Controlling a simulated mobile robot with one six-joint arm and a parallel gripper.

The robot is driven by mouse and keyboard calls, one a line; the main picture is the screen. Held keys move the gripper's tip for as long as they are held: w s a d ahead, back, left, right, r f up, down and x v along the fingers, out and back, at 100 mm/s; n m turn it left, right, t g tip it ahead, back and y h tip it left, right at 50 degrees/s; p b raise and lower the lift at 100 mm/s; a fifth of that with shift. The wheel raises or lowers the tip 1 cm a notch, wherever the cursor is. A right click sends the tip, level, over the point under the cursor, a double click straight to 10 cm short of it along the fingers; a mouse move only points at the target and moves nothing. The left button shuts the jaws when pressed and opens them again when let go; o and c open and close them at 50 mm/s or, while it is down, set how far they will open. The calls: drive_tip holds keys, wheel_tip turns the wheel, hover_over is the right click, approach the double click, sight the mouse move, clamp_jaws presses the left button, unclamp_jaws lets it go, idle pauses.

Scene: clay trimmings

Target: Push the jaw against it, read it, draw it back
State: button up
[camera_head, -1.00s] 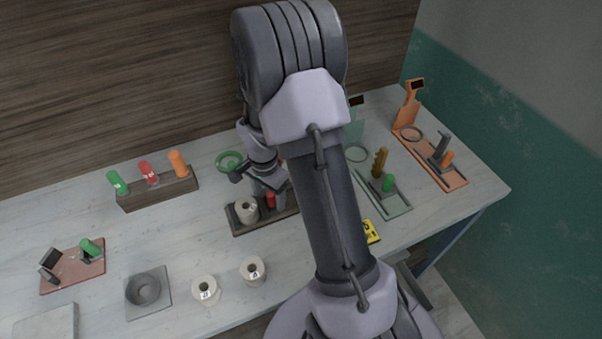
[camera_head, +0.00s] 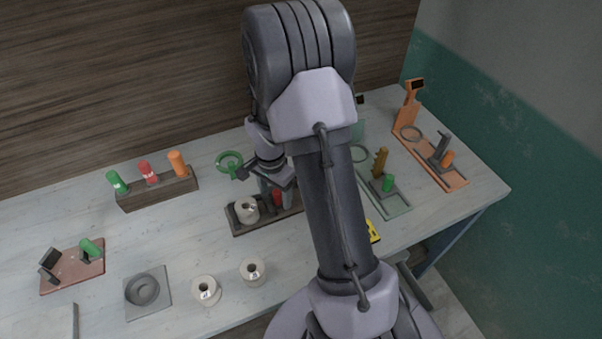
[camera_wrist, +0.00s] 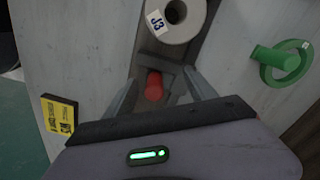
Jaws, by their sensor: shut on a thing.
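A dark fixture (camera_head: 236,224) lies flat near the middle of the bench. A pale roll (camera_head: 246,209) with a hole sits upright at its left end; in the wrist view the roll (camera_wrist: 180,22) bears a "J3" label. The fixture's red-knobbed jaw (camera_head: 277,196) is to the right of the roll, with a gap between them. My gripper (camera_head: 272,188) is low over the fixture. In the wrist view its fingers (camera_wrist: 162,92) straddle the red knob (camera_wrist: 154,86) and are shut on it. My arm hides the fixture's right end in the head view.
Two labelled rolls (camera_head: 206,290) (camera_head: 252,271) and a grey dished block (camera_head: 143,290) stand in front. A wooden rack (camera_head: 157,193) holds coloured pegs. A green ring (camera_head: 229,161) is behind. Other fixtures stand left (camera_head: 72,271) and right (camera_head: 430,160).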

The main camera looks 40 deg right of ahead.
drive_tip(key=shift+s+d+f, duration=0.25)
drive_tip(key=shift+s, duration=0.35)
drive_tip(key=o, duration=1.3)
drive_tip(key=shift+s+d+r, duration=0.1)
drive_tip(key=shift+s+r, duration=0.05)
drive_tip(key=shift+o, duration=0.2)
drive_tip(key=shift+w, duration=0.2)
wheel_tip(320, 180, up, 8)
drive_tip(key=p, duration=0.5)
drive_tip(key=shift+w+f, duration=0.1)
drive_tip(key=shift+f, duration=0.25)
